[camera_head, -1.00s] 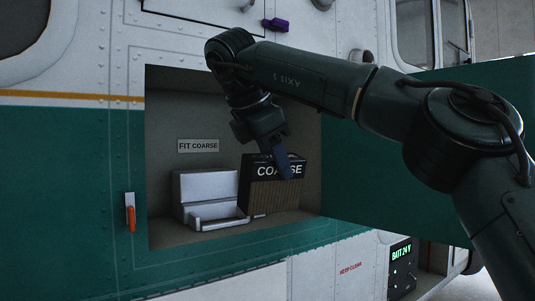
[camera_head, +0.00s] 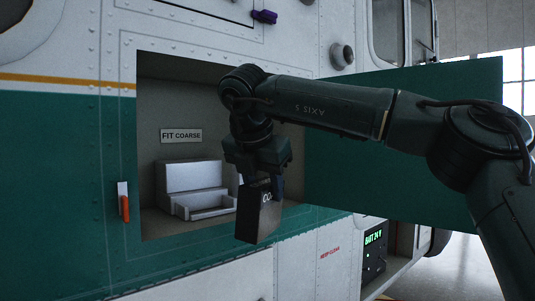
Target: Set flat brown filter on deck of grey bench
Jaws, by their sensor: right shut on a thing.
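My right gripper (camera_head: 264,180) points down in front of the open bay of the helicopter and is shut on a dark filter (camera_head: 259,218). The filter hangs upright near the bay's lower edge, turned so that only part of its white lettering shows. Its brown face from the earlier frame is hardly visible now. A white holder (camera_head: 195,190) with an empty front trough stands inside the bay, left of the gripper. The grey bench is not in view. My left gripper is not in view.
The bay's back wall bears a "FIT COARSE" label (camera_head: 181,135). A green door panel (camera_head: 410,140) stands open behind my right arm. An orange-red latch handle (camera_head: 124,205) is left of the bay. A lit battery display (camera_head: 373,237) is lower right.

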